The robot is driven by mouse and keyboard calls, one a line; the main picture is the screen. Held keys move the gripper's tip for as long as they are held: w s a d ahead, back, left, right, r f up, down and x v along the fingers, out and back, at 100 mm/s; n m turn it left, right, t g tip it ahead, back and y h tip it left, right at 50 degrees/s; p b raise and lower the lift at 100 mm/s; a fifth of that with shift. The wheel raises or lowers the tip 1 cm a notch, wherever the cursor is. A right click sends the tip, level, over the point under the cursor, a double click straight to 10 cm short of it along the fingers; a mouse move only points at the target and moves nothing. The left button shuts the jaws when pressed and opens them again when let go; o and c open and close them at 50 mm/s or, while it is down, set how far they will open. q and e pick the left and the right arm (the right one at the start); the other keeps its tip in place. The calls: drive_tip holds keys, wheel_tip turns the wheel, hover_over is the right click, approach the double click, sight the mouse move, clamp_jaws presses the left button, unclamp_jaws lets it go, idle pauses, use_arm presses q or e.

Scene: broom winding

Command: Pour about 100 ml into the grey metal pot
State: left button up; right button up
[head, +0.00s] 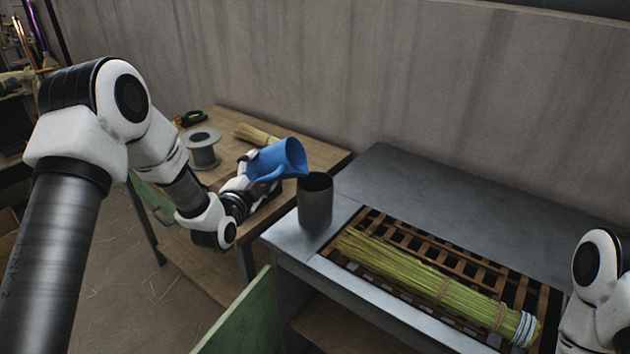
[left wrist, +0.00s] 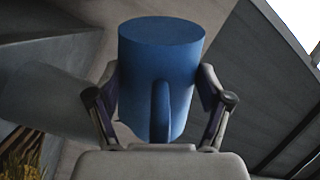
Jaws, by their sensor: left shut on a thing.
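The grey metal pot (head: 315,203) stands upright on the left corner of the grey metal bench. My left gripper (head: 250,172) is shut on a blue jug (head: 279,158). The jug is tilted to the right, with its rim and spout close above the pot's left rim. In the left wrist view the jug (left wrist: 160,75) sits between the two fingers, with its handle toward the camera. I cannot see any liquid stream or the level inside the pot. Part of my right arm shows at the right edge, but its gripper is out of view.
A bundle of green-yellow straw (head: 430,280) lies on a slatted rack in the metal bench (head: 400,178), right of the pot. A wooden table (head: 230,125) behind the jug holds a wire spool (head: 203,150) and a small straw bundle (head: 257,135). The bench's back is clear.

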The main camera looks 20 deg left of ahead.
use_arm(q)
drive_tip(key=shift+r+m, duration=0.3)
drive_tip(key=shift+r, duration=0.05)
idle(0.5)
drive_tip(key=shift+f, duration=0.1)
wheel_tip(320, 180, down, 3)
drive_tip(key=n+b, duration=0.1)
drive_tip(key=b, duration=0.2)
drive_tip(key=shift+s+f+n, duration=0.1)
drive_tip(key=shift+n, duration=0.3)
drive_tip(key=shift+d+r+n+p, duration=0.25)
drive_tip(key=shift+r+n+p, duration=0.15)
drive_tip(key=shift+r+n, duration=0.45)
drive_tip(key=shift+f, duration=0.2)
drive_tip(key=shift+f+n+b, duration=0.9)
drive_tip(key=shift+n+b, duration=0.15)
drive_tip(key=shift+f, duration=0.25)
drive_tip(key=shift+a+f+n, duration=0.1)
drive_tip(key=shift+a+n, duration=0.05)
drive_tip(key=shift+n, duration=0.15)
